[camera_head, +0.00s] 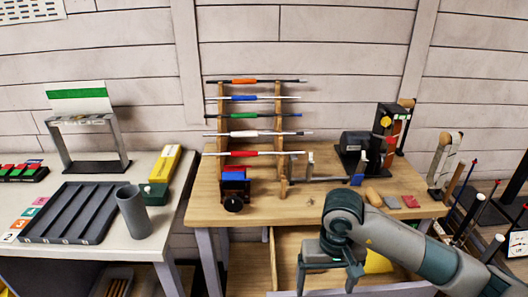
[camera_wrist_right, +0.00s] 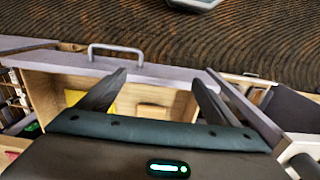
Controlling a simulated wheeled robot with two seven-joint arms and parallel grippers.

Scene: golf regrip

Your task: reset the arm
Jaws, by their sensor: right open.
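My right arm (camera_head: 395,240) reaches in from the lower right of the head view and bends down in front of the wooden workbench. Its gripper (camera_head: 327,283) is over the open drawer (camera_head: 288,245) below the bench top. In the right wrist view the two dark fingers of this gripper (camera_wrist_right: 160,82) stand wide apart with nothing between them. The drawer front with its grey handle (camera_wrist_right: 116,52) lies beyond the fingers. A yellow item (camera_head: 378,263) in the drawer is partly hidden by my arm. My left gripper is in neither view.
The workbench (camera_head: 330,212) carries a rack of several coloured-grip shafts (camera_head: 252,115), a small blue-and-black device (camera_head: 234,188) and a dark machine (camera_head: 356,148). A left table (camera_head: 170,222) holds a ridged tray (camera_head: 70,213) and a grey cup (camera_head: 133,212). Clubs stand at right.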

